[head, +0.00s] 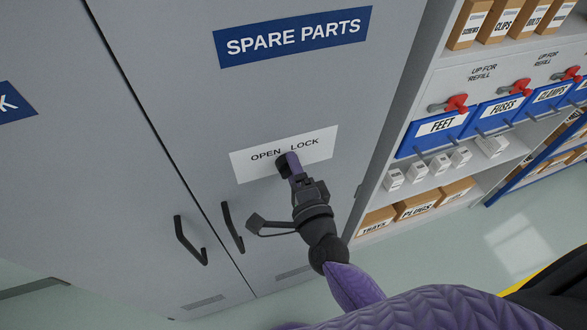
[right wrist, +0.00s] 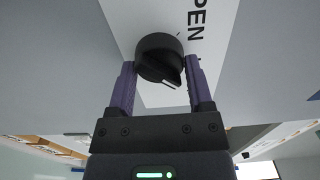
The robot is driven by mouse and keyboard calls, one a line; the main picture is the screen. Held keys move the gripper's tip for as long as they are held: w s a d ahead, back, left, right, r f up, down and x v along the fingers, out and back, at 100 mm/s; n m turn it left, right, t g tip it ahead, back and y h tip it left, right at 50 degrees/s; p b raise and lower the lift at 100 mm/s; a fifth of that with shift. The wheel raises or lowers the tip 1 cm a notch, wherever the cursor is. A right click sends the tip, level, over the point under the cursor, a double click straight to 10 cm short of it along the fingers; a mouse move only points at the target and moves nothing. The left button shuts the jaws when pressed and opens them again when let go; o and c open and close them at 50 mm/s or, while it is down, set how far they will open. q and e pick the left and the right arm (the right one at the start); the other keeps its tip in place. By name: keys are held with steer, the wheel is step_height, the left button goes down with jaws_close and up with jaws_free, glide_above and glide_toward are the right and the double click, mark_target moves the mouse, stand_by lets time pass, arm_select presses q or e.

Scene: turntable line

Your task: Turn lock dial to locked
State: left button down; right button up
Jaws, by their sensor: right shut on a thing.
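The black lock dial (head: 282,167) sits on a white plate (head: 318,150) marked OPEN and LOCK, on the grey cabinet door below the SPARE PARTS sign. My right gripper (head: 289,161) is at the dial and hides part of it. In the right wrist view, the two purple fingers of my right gripper (right wrist: 159,63) are shut on the round dial (right wrist: 155,52), one on each side. A white mark on the dial's ridge points to the lower right there, and part of the word OPEN shows beside it. My left gripper is out of view.
Two dark door handles (head: 232,228) (head: 188,242) stand out below and left of the dial. A shelf with blue bins (head: 437,134), red clips and cardboard boxes (head: 417,205) is at the right. The door around the plate is clear.

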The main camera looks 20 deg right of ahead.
steer(key=o, duration=1.3)
steer(key=shift+c, duration=0.2)
steer(key=s+b, duration=0.1)
steer(key=s, duration=0.9)
steer(key=shift+d+b, duration=0.2)
steer(key=shift+b, duration=0.1)
